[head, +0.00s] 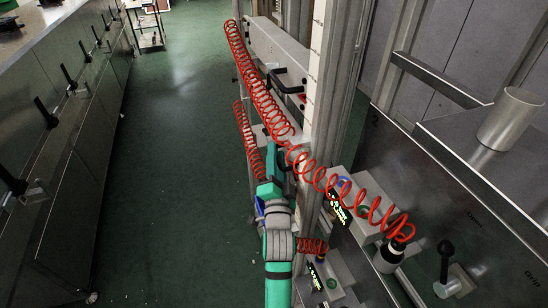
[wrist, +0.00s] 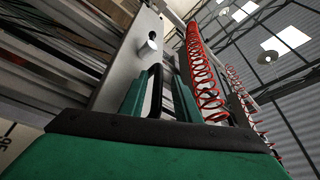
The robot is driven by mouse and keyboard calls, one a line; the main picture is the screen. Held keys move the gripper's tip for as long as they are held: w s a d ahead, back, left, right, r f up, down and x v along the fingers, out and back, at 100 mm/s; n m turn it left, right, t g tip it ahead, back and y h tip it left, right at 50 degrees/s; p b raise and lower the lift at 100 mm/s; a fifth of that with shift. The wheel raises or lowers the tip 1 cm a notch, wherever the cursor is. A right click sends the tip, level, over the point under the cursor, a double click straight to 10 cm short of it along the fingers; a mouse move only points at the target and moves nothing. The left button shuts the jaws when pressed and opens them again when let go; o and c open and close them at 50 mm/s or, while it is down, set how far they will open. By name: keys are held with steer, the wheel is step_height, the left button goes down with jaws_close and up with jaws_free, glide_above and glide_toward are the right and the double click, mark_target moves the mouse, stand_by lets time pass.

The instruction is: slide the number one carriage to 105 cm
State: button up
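A tall post with a white marked scale strip (head: 317,65) stands at the middle of the head view; its figures are too small to read. A long grey carriage (head: 277,45) with a black handle (head: 287,83) is high on the post. A lower grey part (head: 266,135) shows behind my gripper (head: 276,172), mostly hidden. I cannot read a carriage number. In the wrist view my gripper's green fingers (wrist: 160,95) stand apart, with a black handle (wrist: 155,85) between them. The handle belongs to a grey plate with a round knob (wrist: 150,43). Firm contact is not visible.
Red coiled hoses (head: 262,95) hang around the post, and one crosses in front of it to a black fitting (head: 388,256). Control boxes with lit displays (head: 338,208) sit right of my arm. A steel cabinet (head: 92,95) lines the left. Green floor (head: 180,170) between is clear.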

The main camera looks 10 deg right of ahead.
steer(key=shift+f, duration=0.15)
steer(key=v, duration=1)
steer(key=shift+s, duration=0.25)
steer(key=s+a+f+n+g+y, duration=0.1)
steer(key=s+a+f+n, duration=0.15)
steer(key=s+f, duration=0.5)
steer(key=s+a+f+n+g, duration=0.1)
steer(key=s+a+f+n, duration=0.15)
steer(key=s+f, duration=0.45)
steer(key=s+a+f+n+g, duration=0.1)
steer(key=s+n, duration=0.1)
steer(key=s, duration=0.5)
steer(key=s+a+n+g+y, duration=0.1)
steer(key=s+n, duration=0.2)
steer(key=s, duration=0.5)
steer(key=s+a+f+n, duration=0.1)
steer(key=s+n, duration=0.2)
steer(key=s, duration=0.5)
steer(key=shift+a+f+g, duration=0.15)
steer(key=shift+f+g, duration=0.15)
steer(key=shift+g, duration=0.1)
steer(key=shift+w, duration=0.1)
steer(key=shift+c, duration=0.2)
